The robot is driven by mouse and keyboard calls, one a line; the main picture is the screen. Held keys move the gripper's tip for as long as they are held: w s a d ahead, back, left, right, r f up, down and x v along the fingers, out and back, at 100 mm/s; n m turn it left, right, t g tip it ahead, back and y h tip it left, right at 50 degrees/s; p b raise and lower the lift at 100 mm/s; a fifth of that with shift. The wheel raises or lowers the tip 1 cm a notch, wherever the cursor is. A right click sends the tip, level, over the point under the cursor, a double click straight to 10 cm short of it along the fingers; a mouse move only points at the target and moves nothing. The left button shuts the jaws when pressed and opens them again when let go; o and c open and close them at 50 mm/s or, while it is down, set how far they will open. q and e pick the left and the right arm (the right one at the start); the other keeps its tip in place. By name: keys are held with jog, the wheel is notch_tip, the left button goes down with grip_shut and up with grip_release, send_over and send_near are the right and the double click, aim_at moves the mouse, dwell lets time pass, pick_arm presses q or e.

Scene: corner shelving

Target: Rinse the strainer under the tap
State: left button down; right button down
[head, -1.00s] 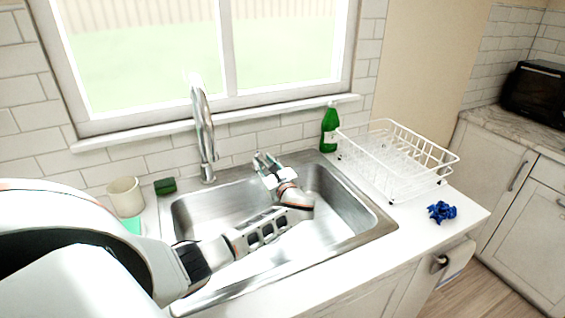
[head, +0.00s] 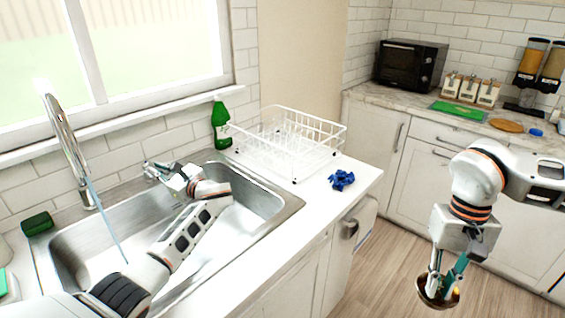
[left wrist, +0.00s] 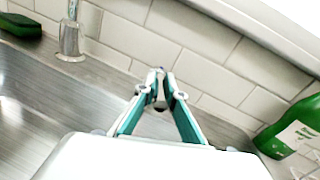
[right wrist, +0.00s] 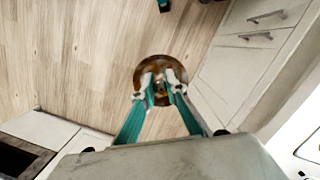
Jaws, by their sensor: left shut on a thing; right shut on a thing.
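The tall chrome tap (head: 66,140) rises behind the sink (head: 265,235), and a thin bluish stream of water (head: 108,222) falls from it into the basin. My left gripper (head: 163,172) is at the sink's back edge, right of the tap. In the left wrist view its fingers (left wrist: 158,90) are closed on a small grey piece, perhaps the tap's lever, mostly hidden. My right gripper (head: 452,272) hangs over the floor, far right of the sink, shut on the round, brownish metal strainer (head: 428,294). The strainer also shows below the fingers in the right wrist view (right wrist: 150,72).
A green bottle (head: 221,125) and white dish rack (head: 330,130) stand right of the sink, with a crumpled blue cloth (head: 342,180) near the counter edge. A green sponge (head: 38,223) lies left of the tap. Open floor (head: 375,270) separates the counter from my right gripper.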

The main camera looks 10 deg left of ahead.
dwell(0.3)
pick_arm(q)
jog(key=c, duration=2.1)
grip_release()
notch_tip(320, 180, up, 10)
